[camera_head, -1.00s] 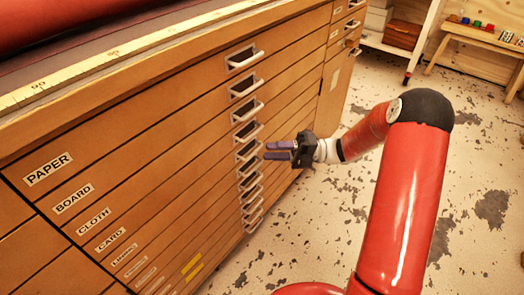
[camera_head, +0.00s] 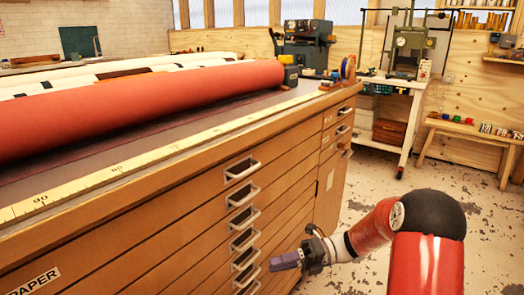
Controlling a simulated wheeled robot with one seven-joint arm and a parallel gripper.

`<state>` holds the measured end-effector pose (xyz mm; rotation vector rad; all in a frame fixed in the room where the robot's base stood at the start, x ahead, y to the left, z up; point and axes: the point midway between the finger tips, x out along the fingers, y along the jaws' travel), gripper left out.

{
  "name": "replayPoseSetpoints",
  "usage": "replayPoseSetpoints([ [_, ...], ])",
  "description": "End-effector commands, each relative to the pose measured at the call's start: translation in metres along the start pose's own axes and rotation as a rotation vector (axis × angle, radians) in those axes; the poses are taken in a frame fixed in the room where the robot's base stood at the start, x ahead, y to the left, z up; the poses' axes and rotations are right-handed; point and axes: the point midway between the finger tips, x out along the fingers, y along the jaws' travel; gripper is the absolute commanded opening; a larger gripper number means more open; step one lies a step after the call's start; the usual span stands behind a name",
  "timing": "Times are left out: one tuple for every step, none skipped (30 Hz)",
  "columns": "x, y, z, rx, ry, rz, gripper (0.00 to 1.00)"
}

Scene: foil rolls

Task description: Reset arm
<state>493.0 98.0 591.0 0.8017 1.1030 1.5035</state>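My gripper (camera_head: 287,260) is at the lower middle of the head view, in front of the wooden drawer cabinet (camera_head: 150,245). Its purple-grey fingers point left toward the column of drawer handles (camera_head: 243,219). Nothing shows between the fingers, but they overlap in this view, so I cannot tell how far apart they are. I cannot tell whether the fingertips touch the cabinet's handles. The drawers in view look closed. My red arm rises at the lower right and bends down to the gripper.
A red roll (camera_head: 140,108) lies on the cabinet top beside a yellow ruler strip (camera_head: 120,168). A grey-green machine (camera_head: 305,45) stands at the far end. A white trolley (camera_head: 408,85) and a low bench (camera_head: 475,133) stand behind. Speckled floor (camera_head: 375,190) is open at right.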

Motion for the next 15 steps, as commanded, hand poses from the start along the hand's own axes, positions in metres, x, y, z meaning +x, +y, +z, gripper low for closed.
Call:
replayPoseSetpoints([
  [0.008, 0.016, -0.008, -0.109, 0.069, -0.072, 0.3],
  [0.011, 0.023, -0.014, -0.179, 0.114, -0.114, 0.3],
  [0.015, 0.032, -0.023, -0.275, 0.175, -0.168, 0.3],
  [0.017, 0.037, -0.03, -0.348, 0.224, -0.206, 0.3],
  [0.019, 0.044, -0.037, -0.422, 0.274, -0.242, 0.3],
  [0.02, 0.051, -0.046, -0.519, 0.343, -0.286, 0.3],
  [0.021, 0.057, -0.053, -0.594, 0.396, -0.318, 0.3],
  [0.02, 0.062, -0.06, -0.667, 0.45, -0.347, 0.3],
  [0.02, 0.069, -0.069, -0.765, 0.523, -0.382, 0.3],
  [0.019, 0.075, -0.075, -0.84, 0.581, -0.406, 0.3],
  [0.017, 0.08, -0.082, -0.914, 0.64, -0.429, 0.3],
  [0.015, 0.087, -0.091, -1.011, 0.72, -0.455, 0.3],
  [0.012, 0.092, -0.097, -1.083, 0.782, -0.472, 0.3],
  [0.01, 0.097, -0.103, -1.155, 0.846, -0.487, 0.3],
  [0.006, 0.103, -0.111, -1.249, 0.932, -0.504, 0.3],
])
